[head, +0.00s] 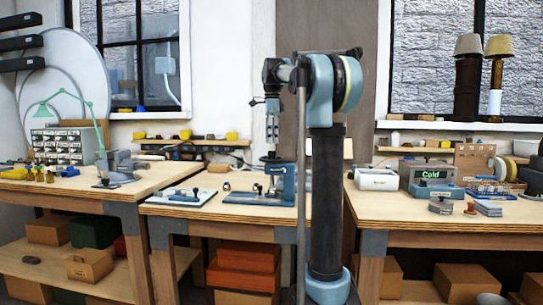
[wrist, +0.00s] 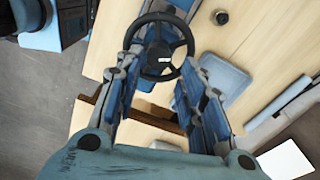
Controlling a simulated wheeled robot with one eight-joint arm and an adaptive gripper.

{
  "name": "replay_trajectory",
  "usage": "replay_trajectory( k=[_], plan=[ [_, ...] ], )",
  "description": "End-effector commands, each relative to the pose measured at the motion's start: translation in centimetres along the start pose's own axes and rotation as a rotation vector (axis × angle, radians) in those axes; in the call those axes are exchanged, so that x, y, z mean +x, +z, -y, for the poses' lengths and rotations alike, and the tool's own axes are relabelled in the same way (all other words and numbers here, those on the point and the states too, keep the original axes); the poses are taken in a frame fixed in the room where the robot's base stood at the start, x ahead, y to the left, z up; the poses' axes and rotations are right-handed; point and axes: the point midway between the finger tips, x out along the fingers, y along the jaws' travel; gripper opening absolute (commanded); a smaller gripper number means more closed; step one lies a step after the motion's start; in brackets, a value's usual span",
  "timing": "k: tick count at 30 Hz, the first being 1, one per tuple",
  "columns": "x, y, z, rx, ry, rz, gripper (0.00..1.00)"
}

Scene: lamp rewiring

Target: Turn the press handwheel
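The press (head: 278,182) is a blue machine on the middle bench, right below my gripper. Its handwheel (wrist: 180,29) is a dark, spoked ring with a small white mark at its hub, at the top middle of the wrist view. My gripper (wrist: 161,68) has its two fingers spread apart with nothing clamped between them. The fingertips appear on either side of the wheel's near part; I cannot tell whether they touch the rim.
A pale board with blue tools (head: 187,196) lies left of the press. A vise (head: 122,167) stands on the left bench. The right bench holds a box with a display reading "Cold" (head: 431,174) and a white box (head: 377,179). Bare wood shows around the press.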

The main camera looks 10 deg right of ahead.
Motion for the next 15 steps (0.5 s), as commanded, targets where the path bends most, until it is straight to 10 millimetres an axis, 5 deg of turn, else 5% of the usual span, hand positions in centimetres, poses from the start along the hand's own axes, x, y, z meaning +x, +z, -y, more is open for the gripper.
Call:
replay_trajectory(
  k=[9, 15],
  plan=[
    [4.9, 0.0, 0.0, 0.000, 0.000, 0.000, 0.36],
    [6.5, 0.0, 0.0, 0.000, 0.000, 0.000, 0.36]
  ],
)
